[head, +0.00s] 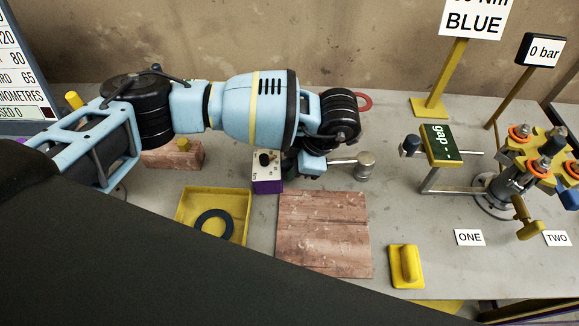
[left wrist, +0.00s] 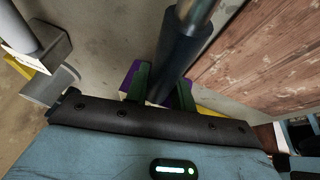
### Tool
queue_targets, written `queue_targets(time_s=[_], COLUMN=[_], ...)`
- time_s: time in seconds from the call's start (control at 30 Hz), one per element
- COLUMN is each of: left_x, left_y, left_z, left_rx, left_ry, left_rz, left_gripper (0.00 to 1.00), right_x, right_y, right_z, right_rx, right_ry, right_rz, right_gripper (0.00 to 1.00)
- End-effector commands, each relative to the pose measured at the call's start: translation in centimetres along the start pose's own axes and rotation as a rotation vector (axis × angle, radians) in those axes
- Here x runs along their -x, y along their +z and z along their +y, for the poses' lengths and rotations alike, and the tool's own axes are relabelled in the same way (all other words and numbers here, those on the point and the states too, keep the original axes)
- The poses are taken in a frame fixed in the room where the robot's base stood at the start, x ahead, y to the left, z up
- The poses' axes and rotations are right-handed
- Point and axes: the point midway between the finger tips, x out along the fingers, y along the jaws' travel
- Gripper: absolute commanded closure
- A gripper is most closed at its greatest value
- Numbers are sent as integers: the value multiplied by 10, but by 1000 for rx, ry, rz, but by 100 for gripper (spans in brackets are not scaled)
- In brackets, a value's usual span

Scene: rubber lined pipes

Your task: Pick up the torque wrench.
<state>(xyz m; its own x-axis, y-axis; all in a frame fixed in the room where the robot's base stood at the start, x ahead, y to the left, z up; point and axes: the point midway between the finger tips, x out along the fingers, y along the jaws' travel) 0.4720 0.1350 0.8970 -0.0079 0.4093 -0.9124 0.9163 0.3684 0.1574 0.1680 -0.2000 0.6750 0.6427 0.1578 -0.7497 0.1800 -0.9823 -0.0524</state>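The torque wrench (head: 344,161) has a bright metal shaft with a round metal head at its right end, above the grey bench in the head view. My left gripper (head: 309,164) is at the wrench's left, handle end, and the arm hides part of it. In the left wrist view the dark handle (left wrist: 182,48) runs up from between the two dark green fingers (left wrist: 165,88), one on each side. I cannot tell whether both fingers press on it. My right gripper is not in view.
A dial box with a purple base (head: 266,184) stands just left of the gripper. A yellow tray (head: 180,225) with a dark ring, a wooden board (head: 322,235) and a yellow block (head: 406,267) lie in front. A pipe fixture (head: 500,190) and sign posts stand right.

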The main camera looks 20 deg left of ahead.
Motion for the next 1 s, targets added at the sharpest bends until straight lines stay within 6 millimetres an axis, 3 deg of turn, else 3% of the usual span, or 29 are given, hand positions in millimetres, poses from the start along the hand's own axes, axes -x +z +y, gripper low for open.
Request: queue_targets(time_s=[0.13,0.57,0.8,1.0], left_x=[0,6,36,50], left_y=[0,-2,-14,4], left_z=[0,2,7,-34], left_rx=[0,1,2,-8], left_ry=[1,2,3,0], left_rz=[0,-1,-3,-3], left_gripper=[100,100,100,100], right_x=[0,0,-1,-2], right_y=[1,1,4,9], right_z=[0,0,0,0], right_rx=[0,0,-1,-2], right_ry=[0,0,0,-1], right_rz=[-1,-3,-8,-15], right_gripper=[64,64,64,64])
